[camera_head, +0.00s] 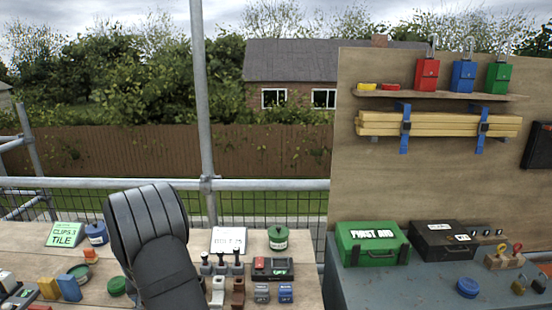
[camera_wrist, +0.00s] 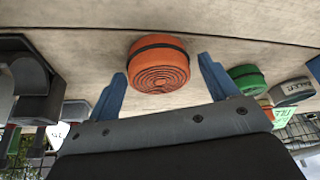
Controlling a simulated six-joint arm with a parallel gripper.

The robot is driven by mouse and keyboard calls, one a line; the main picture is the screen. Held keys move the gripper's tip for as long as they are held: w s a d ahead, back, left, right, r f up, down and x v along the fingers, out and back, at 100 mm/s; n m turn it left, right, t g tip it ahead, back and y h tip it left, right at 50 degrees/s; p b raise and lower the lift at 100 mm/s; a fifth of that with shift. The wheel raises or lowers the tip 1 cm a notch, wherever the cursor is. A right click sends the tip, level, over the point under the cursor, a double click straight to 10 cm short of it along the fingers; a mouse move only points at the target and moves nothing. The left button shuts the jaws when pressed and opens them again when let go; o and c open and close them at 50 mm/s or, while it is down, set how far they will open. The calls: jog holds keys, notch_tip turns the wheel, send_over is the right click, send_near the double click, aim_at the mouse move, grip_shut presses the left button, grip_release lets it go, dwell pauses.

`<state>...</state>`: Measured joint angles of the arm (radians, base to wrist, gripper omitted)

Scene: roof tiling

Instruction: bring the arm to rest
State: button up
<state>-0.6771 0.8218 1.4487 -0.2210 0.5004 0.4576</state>
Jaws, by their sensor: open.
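My gripper (camera_wrist: 158,88) shows in the wrist view with its two blue fingers spread apart. Nothing is held between them. An orange coiled roll with a dark band (camera_wrist: 158,62) rests on the wooden bench (camera_wrist: 70,50), seen past the fingertips and between them. I cannot tell the exact gap. In the head view my dark arm stands over the left bench, and the gripper itself is hidden there.
Beside the arm are a green sign (camera_head: 66,234), a blue tin (camera_head: 96,233), a white card (camera_head: 229,240) and a green tin (camera_head: 278,237). A green first aid box (camera_head: 371,243) and black case (camera_head: 443,239) stand right. A scaffold pole (camera_head: 202,100) rises behind.

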jog(key=v, duration=1.2)
jog(key=x, duration=1.2)
jog(key=shift+f, duration=0.25)
jog(key=r, duration=0.5)
jog(key=shift+d, duration=0.2)
jog(key=w+d+r, duration=0.1)
jog(key=d+r, duration=0.6)
jog(key=d, duration=0.5)
notch_tip(320, 180, up, 7)
jog(key=w+d+m+h, duration=0.1)
jog(key=w+d+m, duration=0.2)
jog(key=d, duration=1)
jog(key=w+d+m+h, duration=0.1)
jog(key=w+d+m, duration=0.2)
jog(key=w+d, duration=0.4)
jog(key=d, duration=0.7)
jog(key=shift+w+f, duration=0.15)
jog(key=shift+f, duration=0.15)
